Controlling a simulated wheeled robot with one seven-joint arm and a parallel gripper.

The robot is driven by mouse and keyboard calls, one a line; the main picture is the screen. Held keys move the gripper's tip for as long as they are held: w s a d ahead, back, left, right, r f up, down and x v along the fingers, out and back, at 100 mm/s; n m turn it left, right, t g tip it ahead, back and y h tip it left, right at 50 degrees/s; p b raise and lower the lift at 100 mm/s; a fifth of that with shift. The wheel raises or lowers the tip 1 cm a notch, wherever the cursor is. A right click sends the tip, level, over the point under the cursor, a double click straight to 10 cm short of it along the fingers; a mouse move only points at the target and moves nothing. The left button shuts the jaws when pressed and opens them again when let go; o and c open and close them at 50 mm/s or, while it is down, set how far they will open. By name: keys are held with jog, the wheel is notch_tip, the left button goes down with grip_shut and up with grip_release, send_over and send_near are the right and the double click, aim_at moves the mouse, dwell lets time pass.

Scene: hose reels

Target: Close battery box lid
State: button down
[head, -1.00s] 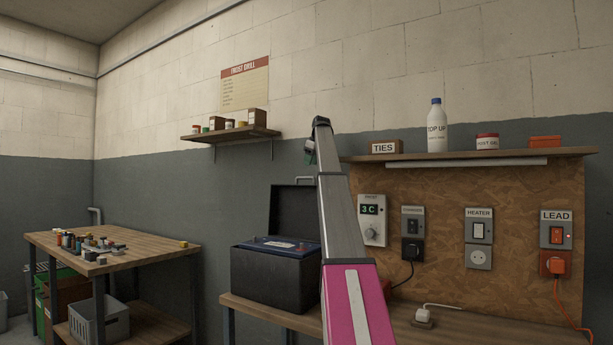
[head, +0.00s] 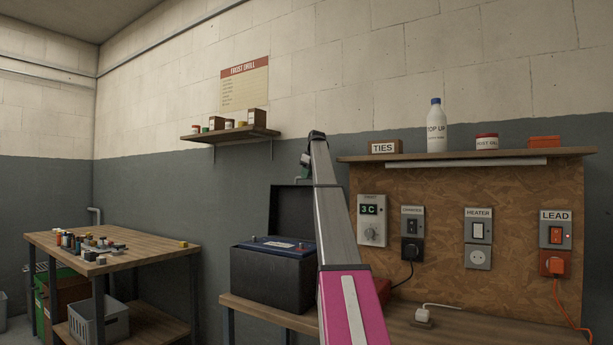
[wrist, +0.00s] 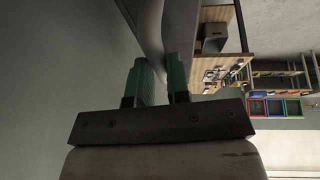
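The black battery box (head: 270,279) stands on the wooden bench, left of my arm. A battery with a blue top (head: 277,243) shows in its opening. The dark lid (head: 286,212) is open and stands upright at the back of the box; my arm hides its right side. My gripper (head: 303,177) is small and partly hidden in the head view, just above the lid's top edge; contact cannot be told. In the wrist view its green fingers (wrist: 161,82) stand apart with a narrow gap and no clear object held between them.
A board with a thermostat (head: 372,220), switches and sockets is at right, under a shelf (head: 460,156) with a bottle and boxes. A small wall shelf (head: 228,135) and a cluttered table (head: 150,252) are at left.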

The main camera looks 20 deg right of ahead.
jog(key=shift+s+a, duration=0.1)
jog(key=s+a+f+n+t+h, duration=0.1)
jog(key=s+a+f+t+h, duration=0.2)
jog(key=s+a, duration=0.6)
jog(key=s+a+f+n+t+h, duration=0.1)
jog(key=s+a+f+t+h, duration=0.2)
jog(key=s+a, duration=0.55)
jog(key=s+a+f+t+h, duration=0.1)
jog(key=a+f, duration=0.2)
jog(key=f, duration=0.4)
jog(key=s+a+f+n+t+h, duration=0.1)
jog(key=a+f, duration=0.3)
jog(key=f, duration=0.4)
jog(key=s+a+f+n+t+h, duration=0.1)
jog(key=s+a+f+t+h, duration=0.1)
jog(key=f, duration=0.5)
jog(key=shift+s+a+f+t, duration=0.3)
jog(key=shift+s+a, duration=0.35)
jog(key=shift+a, duration=0.5)
jog(key=c, duration=1.1)
grip_release()
jog(key=shift+f, duration=0.1)
